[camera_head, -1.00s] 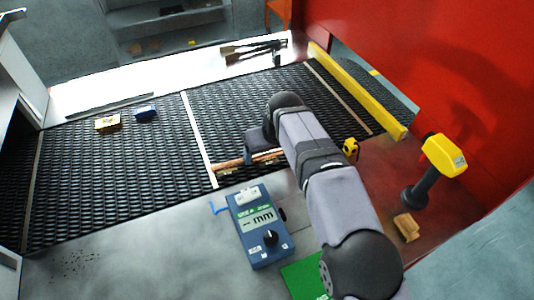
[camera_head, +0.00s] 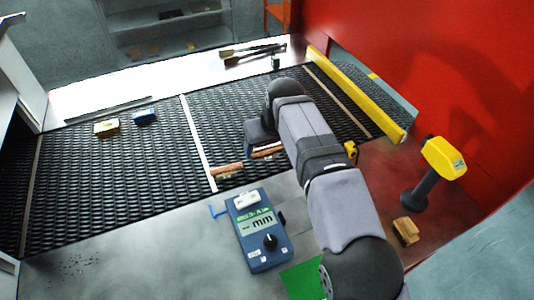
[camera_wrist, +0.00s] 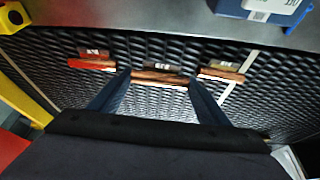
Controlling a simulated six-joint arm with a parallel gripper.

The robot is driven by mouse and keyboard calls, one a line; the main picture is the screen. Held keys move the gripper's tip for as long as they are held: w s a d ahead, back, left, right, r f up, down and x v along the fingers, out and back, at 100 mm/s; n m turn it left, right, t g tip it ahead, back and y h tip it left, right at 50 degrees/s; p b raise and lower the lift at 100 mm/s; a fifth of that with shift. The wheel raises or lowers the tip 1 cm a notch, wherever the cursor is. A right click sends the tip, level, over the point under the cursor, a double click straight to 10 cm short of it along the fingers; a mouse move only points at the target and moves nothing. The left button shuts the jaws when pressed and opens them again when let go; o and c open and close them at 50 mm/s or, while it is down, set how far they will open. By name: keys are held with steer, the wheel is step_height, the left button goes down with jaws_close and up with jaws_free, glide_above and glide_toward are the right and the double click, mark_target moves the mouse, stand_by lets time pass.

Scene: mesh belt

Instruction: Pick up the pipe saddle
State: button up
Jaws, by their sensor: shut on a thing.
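In the wrist view, a copper-brown piece with a small grey label block, which I take for the pipe saddle (camera_wrist: 160,79), lies between the two fingertips of my gripper (camera_wrist: 159,84). The fingers are at its two ends, shut on it. In the head view, the pipe saddle (camera_head: 266,151) shows as a copper strip beside my gripper (camera_head: 259,143), partly hidden by my arm. Whether it is clear of the belt is hard to tell.
A blue meter (camera_head: 260,230), yellow rail (camera_head: 360,95), yellow-headed tool (camera_head: 440,158) and wooden block (camera_head: 405,231) stand around. The belt's left half is mostly clear.

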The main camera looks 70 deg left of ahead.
mark_target(269, 151)
steer(key=shift+r+p, duration=1.05)
steer(key=shift+r, duration=2.1)
steer(key=shift+w, duration=0.1)
